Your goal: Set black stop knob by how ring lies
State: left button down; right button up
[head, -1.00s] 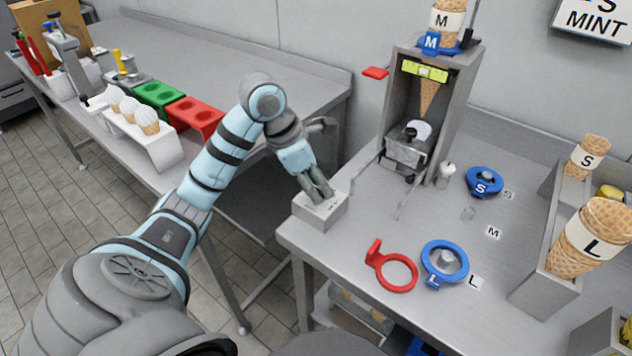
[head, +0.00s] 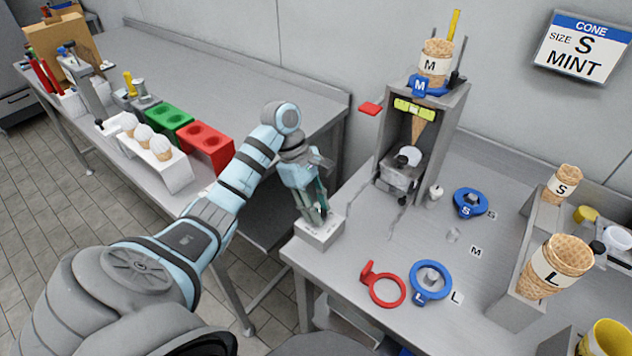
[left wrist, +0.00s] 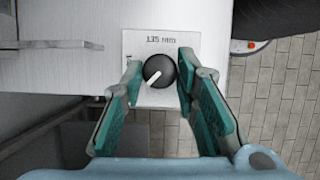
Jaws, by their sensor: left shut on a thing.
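My left gripper (head: 318,218) is over a small grey box (head: 320,235) at the counter's left front corner. In the left wrist view its fingers (left wrist: 160,78) flank the round black knob (left wrist: 160,71) and are shut on it. A blue M ring (head: 420,86) sits atop the grey stand under an M cone. A blue S ring (head: 470,203), a blue L ring (head: 431,283) and a red ring with a tab (head: 388,291) lie on the counter. My right gripper is out of view.
The grey stand (head: 458,110) holds a hanging cone and a yellow-green gauge (head: 415,108). A wall sign (head: 582,45) reads CONE SIZE S MINT. S and L cones stand in a grey rack (head: 512,305) at right. A side table holds red (head: 207,150) and green holders.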

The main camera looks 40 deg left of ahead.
pick_arm(q)
jog(key=m+p, duration=0.1)
jog(key=m+g+p, duration=0.1)
jog(key=m+p, duration=0.1)
jog(key=shift+r, duration=0.25)
jog(key=shift+w+m+g+p, duration=0.15)
jog(key=shift+m+g+p, duration=0.35)
jog(key=shift+m+p, duration=0.3)
jog(key=m, duration=0.2)
jog(key=shift+w+d+f+m+g+y+p, duration=0.1)
jog(key=shift+f+m+g+y+p, duration=0.1)
jog(key=shift+m+g+y+p, duration=0.15)
jog(key=shift+m+g+y, duration=0.25)
jog(key=shift+m+g, duration=0.2)
jog(key=shift+m, duration=0.6)
jog(key=c, duration=1.2)
grip_release()
jog(key=shift+w, duration=0.1)
jog(key=shift+c, duration=0.2)
